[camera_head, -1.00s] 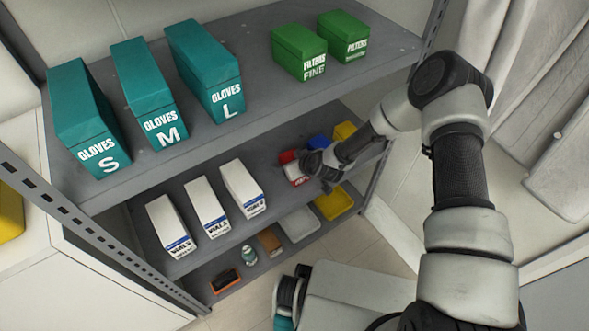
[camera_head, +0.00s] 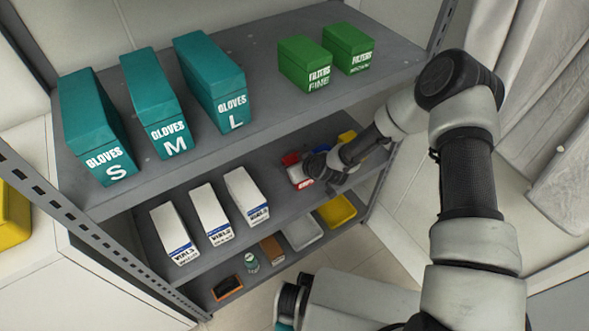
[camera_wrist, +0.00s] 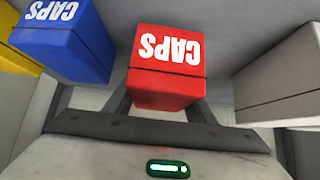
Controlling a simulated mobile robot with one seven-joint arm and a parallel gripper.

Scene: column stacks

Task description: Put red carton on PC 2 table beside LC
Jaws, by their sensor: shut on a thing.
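The red carton (camera_wrist: 165,82) has white CAPS lettering that reads upside down in the wrist view. It sits between the two fingers of my gripper (camera_wrist: 163,98), which is shut on it. In the head view a small red patch of the carton (camera_head: 290,159) shows beside my gripper (camera_head: 311,170), over the middle shelf. My gripper and wrist cover much of that area. I cannot tell whether the carton touches the shelf. The PC 2 table and LC are not identifiable in these views.
A blue CAPS carton (camera_wrist: 62,38) and a pale carton (camera_wrist: 280,82) flank the red one. White VIALS cartons (camera_head: 212,212) stand left on the middle shelf. The upper shelf (camera_head: 270,118) overhangs, carrying teal GLOVES cartons (camera_head: 212,80) and green FILTERS cartons (camera_head: 306,62).

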